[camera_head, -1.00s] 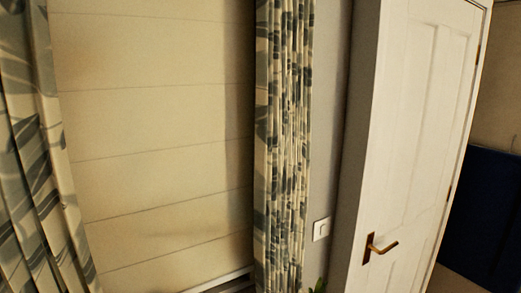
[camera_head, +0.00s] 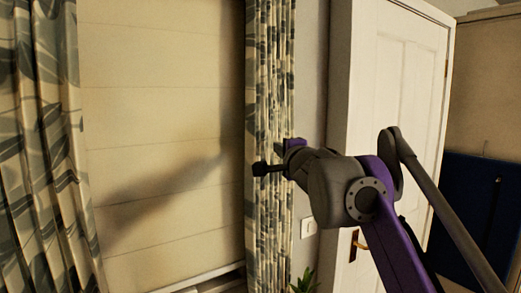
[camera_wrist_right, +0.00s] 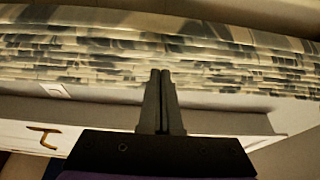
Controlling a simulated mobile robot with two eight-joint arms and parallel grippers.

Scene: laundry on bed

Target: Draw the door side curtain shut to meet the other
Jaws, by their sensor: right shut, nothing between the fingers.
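The door side curtain (camera_head: 270,80) hangs bunched in narrow folds between the window blind and the door. It fills the upper part of the right wrist view (camera_wrist_right: 80,50). The other curtain (camera_head: 40,150) hangs at the left edge of the head view. A wide gap lies between the two. My right gripper (camera_head: 262,169) is in front of the door side curtain. Its fingers are shut together with no cloth between them in the right wrist view (camera_wrist_right: 160,75). I cannot tell whether the fingertips touch the folds. My left gripper is not in view.
A pale blind (camera_head: 160,110) covers the window between the curtains. The white door (camera_head: 405,90) with a brass handle (camera_head: 358,245) stands right of the curtain. A light switch (camera_head: 309,227) and a plant (camera_head: 303,282) are beside the curtain's lower part.

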